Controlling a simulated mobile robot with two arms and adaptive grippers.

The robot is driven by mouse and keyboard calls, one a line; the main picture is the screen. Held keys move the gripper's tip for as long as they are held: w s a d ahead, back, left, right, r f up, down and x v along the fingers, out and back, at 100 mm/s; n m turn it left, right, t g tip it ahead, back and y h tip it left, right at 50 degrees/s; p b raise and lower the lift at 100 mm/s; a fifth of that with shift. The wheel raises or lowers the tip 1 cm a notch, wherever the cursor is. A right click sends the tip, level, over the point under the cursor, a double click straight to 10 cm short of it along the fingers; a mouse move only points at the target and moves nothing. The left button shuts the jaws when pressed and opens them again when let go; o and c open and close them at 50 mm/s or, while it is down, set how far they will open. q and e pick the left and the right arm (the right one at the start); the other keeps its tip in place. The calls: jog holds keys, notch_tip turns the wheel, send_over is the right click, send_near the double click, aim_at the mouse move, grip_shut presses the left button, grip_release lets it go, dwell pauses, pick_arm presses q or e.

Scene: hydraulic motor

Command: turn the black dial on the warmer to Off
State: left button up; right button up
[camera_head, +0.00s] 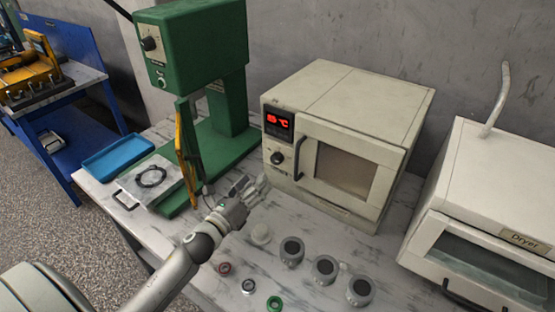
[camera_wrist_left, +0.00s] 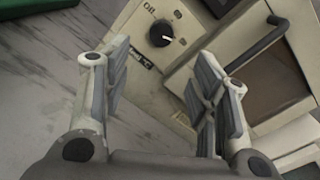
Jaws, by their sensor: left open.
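The warmer (camera_head: 345,140) is a beige box with a red lit display at its upper left. Its black dial (camera_head: 277,157) sits below the display, left of the door handle. In the left wrist view the dial (camera_wrist_left: 161,33) shows a white mark pointing to the right and slightly down, with small printed lettering at its upper left. My left gripper (camera_head: 252,187) is in front of the warmer's lower left corner. In the left wrist view its fingers (camera_wrist_left: 160,68) are apart and empty, with the dial beyond the gap, not touched. My right gripper is not in view.
A green press (camera_head: 200,50) stands left of the warmer, with a yellow lever and a blue tray (camera_head: 118,155). Several grey cups and coloured rings lie on the marble table in front. A dryer (camera_head: 490,190) stands at the right. The warmer's door handle (camera_head: 302,160) sticks out near the dial.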

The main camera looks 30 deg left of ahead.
aim_at(275, 162)
pick_arm(q)
jog(key=w, duration=0.2)
jog(key=w+p, duration=0.1)
jog(key=w, duration=0.5)
jog(key=shift+w+d+r+p, duration=0.15)
jog(key=shift+d+p, duration=0.2)
jog(key=shift+w, duration=1)
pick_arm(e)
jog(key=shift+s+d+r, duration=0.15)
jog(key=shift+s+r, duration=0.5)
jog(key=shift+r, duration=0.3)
pick_arm(q)
jog(key=c, duration=1)
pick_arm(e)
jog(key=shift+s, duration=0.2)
